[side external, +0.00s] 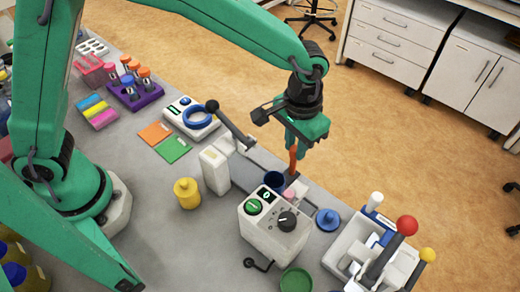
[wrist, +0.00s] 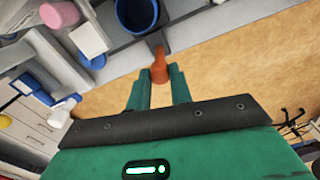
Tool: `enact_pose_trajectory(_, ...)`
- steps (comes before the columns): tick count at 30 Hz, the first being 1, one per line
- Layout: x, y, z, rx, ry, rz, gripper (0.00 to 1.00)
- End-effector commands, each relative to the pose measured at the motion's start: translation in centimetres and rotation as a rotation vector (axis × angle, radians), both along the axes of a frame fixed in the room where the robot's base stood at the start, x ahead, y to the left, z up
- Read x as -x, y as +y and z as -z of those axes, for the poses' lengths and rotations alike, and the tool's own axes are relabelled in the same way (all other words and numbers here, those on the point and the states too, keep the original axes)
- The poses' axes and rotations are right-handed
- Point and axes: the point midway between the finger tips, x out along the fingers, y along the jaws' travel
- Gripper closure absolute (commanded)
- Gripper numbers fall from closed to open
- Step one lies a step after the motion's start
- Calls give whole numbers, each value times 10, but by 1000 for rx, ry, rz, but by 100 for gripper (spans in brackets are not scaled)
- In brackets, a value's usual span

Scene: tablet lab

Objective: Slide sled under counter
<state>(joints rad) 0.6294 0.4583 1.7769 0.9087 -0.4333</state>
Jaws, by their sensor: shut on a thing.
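The counter looks to be the white box (side external: 276,225) with a small display, a green button and a black knob. Left of it, a dark flat track or sled (side external: 247,177) runs between white blocks and bears a blue cup (side external: 274,181); which part slides is unclear. My gripper (side external: 296,143) is shut on an orange handle (side external: 293,160), beyond the cup on the floor side. In the wrist view, the orange handle (wrist: 159,66) stands between my fingertips (wrist: 160,80), with the blue cup (wrist: 136,14) just beyond. The handle's join to the sled is not clear.
A white block (side external: 215,165) with a black lever (side external: 230,127) stands left of the track. A pink cylinder (side external: 290,194) and a blue lid (side external: 327,219) are near the counter. A red-knobbed lever device (side external: 380,255) is at right.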

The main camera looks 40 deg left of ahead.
Motion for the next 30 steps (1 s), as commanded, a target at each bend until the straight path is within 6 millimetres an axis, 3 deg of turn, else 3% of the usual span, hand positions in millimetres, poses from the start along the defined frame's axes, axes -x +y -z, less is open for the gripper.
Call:
enact_pose_trajectory(3, -1, -26, 0, 3, -4, 5, 100)
enact_pose_trajectory(9, -1, -56, 0, 4, -4, 1, 100)
enact_pose_trajectory(21, -1, -66, -1, 8, -9, 3, 100)
enact_pose_trajectory(22, -1, -66, -1, 8, -10, 4, 75)
enact_pose_trajectory(24, -1, -66, -1, 8, -10, 4, 61)
enact_pose_trajectory(25, -1, -66, -1, 8, -9, 3, 57)
enact_pose_trajectory(30, 0, -64, -1, 5, -5, 2, 57)
